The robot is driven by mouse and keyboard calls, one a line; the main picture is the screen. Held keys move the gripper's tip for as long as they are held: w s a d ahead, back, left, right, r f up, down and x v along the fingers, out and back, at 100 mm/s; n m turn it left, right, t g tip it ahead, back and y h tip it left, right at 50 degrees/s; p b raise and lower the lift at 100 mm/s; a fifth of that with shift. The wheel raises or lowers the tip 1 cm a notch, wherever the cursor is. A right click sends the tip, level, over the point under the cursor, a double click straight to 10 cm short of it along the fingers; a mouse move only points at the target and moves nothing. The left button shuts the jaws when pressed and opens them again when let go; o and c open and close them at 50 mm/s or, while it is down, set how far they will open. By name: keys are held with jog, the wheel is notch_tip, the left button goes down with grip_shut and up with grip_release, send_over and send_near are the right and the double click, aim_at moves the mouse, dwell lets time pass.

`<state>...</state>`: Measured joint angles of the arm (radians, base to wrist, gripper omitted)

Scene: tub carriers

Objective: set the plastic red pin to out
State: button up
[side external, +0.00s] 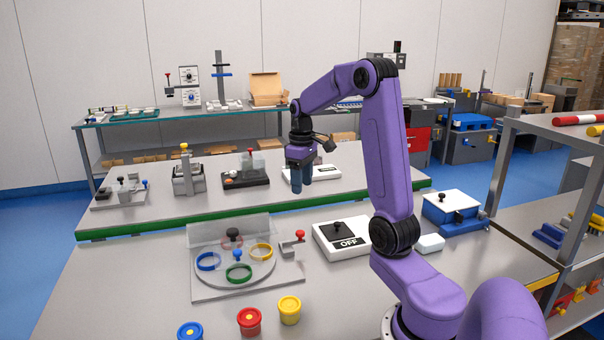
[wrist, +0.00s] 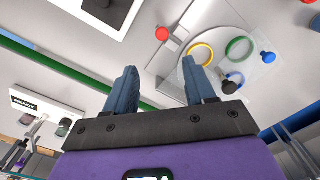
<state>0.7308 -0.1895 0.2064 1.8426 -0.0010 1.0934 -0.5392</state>
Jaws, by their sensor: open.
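A red knob (side external: 299,234), which looks like the red pin, stands on a small metal bracket at the right edge of the tub carrier (side external: 205,291). In the wrist view the red knob (wrist: 162,34) shows beyond the fingers, near the carrier's edge. Whether the pin sits in or out I cannot tell. The carrier's round plate holds a blue ring (side external: 208,262), a green ring (side external: 238,274), a yellow ring (side external: 261,251) and a partly hidden reddish ring. My gripper (side external: 301,184) is open and empty, fingers down, above and behind the carrier, apart from the pin.
A white box with a black knob, marked OFF (side external: 347,242), stands right of the pin. Blue (side external: 190,332), red (side external: 249,322) and yellow (side external: 289,311) tubs stand in front. A clear upright panel (side external: 205,232) backs the carrier. A green-edged bench (side external: 140,231) with devices lies behind.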

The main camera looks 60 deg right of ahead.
notch_tip(320, 180, up, 2)
jog(key=shift+r, duration=0.1)
jog(key=shift+a, duration=0.1)
dwell(0.4)
jog(key=s+a+f+n, duration=0.1)
jog(key=s+a+n, duration=0.15)
jog(key=a, duration=0.85)
jog(key=s+a+f+n, duration=0.1)
jog(key=a+n, duration=0.2)
jog(key=a, duration=0.8)
jog(key=s+a+f+n, duration=0.1)
jog(key=s+a+n, duration=0.2)
jog(key=s, duration=0.6)
jog(key=s+a+f+n, duration=0.2)
jog(key=s+a+n, duration=0.2)
jog(key=s, duration=0.6)
jog(key=shift+a, duration=1.2)
